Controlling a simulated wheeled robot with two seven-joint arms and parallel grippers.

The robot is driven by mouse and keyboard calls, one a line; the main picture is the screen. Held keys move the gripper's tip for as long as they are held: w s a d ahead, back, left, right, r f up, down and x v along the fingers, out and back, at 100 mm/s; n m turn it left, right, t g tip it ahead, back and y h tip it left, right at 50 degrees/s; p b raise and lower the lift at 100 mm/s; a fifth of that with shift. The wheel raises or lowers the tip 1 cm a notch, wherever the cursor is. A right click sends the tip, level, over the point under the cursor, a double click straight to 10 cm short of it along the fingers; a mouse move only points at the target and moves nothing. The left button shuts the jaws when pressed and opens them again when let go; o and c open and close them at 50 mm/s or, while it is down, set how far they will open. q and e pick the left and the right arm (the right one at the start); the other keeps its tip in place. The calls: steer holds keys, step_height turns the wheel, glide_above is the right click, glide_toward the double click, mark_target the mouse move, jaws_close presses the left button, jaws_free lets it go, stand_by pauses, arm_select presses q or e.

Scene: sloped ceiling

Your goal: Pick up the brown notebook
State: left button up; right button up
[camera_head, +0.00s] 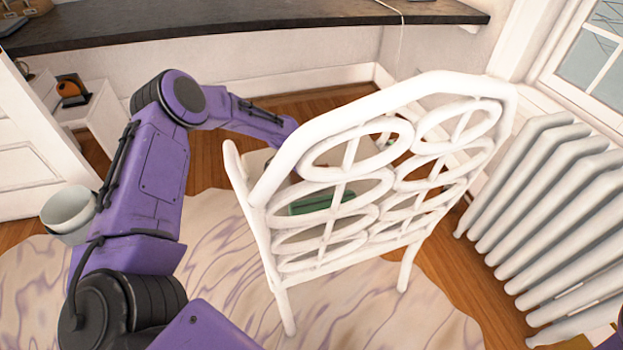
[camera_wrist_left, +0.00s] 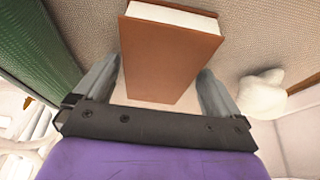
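In the left wrist view the brown notebook (camera_wrist_left: 168,55), with white page edges, lies ahead of and partly between the fingers of my left gripper (camera_wrist_left: 158,80). The fingers are apart, and a gap shows between the notebook and the right finger. I cannot tell whether the left finger touches it. In the head view my left arm reaches behind the back of a white chair (camera_head: 285,165), which hides the gripper. I cannot make out the notebook there. My right gripper is not in view.
A green object (camera_head: 322,202) shows through the chair back; a green surface (camera_wrist_left: 38,45) is left of the notebook in the wrist view. A pale lumpy object (camera_wrist_left: 263,95) is at right. A radiator (camera_head: 555,200) stands right of the chair, and a dark counter (camera_head: 250,25) behind.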

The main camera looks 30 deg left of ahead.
arm_select(q)
steer(key=c, duration=0.9)
steer(key=shift+c, duration=0.2)
steer(key=shift+r, duration=0.15)
